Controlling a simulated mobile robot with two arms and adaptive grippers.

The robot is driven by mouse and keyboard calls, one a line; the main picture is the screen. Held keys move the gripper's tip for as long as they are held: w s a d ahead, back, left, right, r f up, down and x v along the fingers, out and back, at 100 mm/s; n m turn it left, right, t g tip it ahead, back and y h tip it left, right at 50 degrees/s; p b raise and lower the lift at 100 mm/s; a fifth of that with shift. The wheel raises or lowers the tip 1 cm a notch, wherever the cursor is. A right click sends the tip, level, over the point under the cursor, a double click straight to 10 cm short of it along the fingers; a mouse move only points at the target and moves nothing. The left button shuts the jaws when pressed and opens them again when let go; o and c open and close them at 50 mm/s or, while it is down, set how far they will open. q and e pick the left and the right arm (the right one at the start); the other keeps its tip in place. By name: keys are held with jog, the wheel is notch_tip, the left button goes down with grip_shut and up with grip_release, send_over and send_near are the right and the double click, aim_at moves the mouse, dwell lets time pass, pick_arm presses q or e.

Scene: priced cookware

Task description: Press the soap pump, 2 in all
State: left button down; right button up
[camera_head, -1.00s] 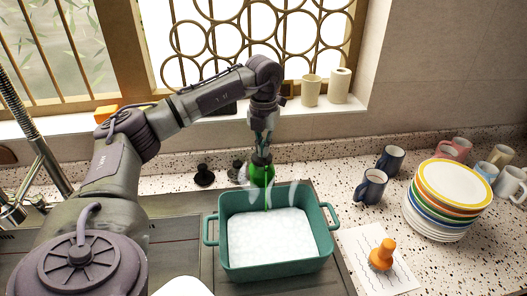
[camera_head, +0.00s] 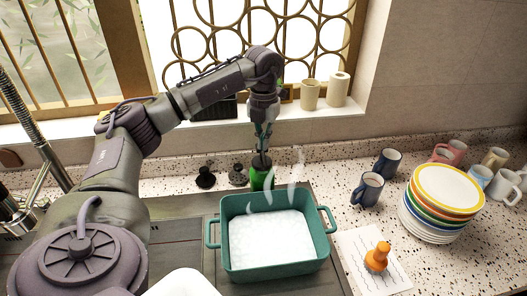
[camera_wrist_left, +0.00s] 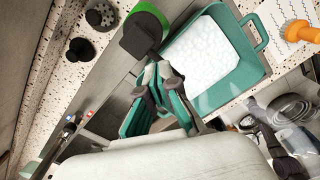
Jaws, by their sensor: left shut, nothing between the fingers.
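The soap pump is a green bottle (camera_head: 262,181) with a black pump head (camera_head: 262,160), upright just behind the teal tub (camera_head: 275,264). In the left wrist view, the black head (camera_wrist_left: 141,36) shows on the green bottle (camera_wrist_left: 150,14). My left gripper (camera_head: 263,147) points down right above the head, shut and empty. In the left wrist view, its closed fingers (camera_wrist_left: 157,72) are close to the head; I cannot tell whether they touch it. My right gripper is not in view.
The tub holds white suds, with pale wisps above. Two dark knobs (camera_head: 206,177) stand left of the bottle. A stack of plates (camera_head: 441,202), several mugs (camera_head: 368,189) and an orange peg-like thing (camera_head: 377,256) on paper are at right. A window is behind the arm.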

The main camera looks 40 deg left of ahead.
aim_at(264, 155)
pick_arm(q)
jog(key=shift+f, duration=0.15)
dwell(0.3)
jog(key=shift+f+b, duration=1.3)
jog(key=shift+f, duration=0.9)
jog(key=shift+r, duration=0.1)
jog(key=shift+r+p, duration=1.9)
jog(key=shift+r, duration=0.3)
notch_tip(264, 155, up, 6)
jog(key=p, duration=0.5)
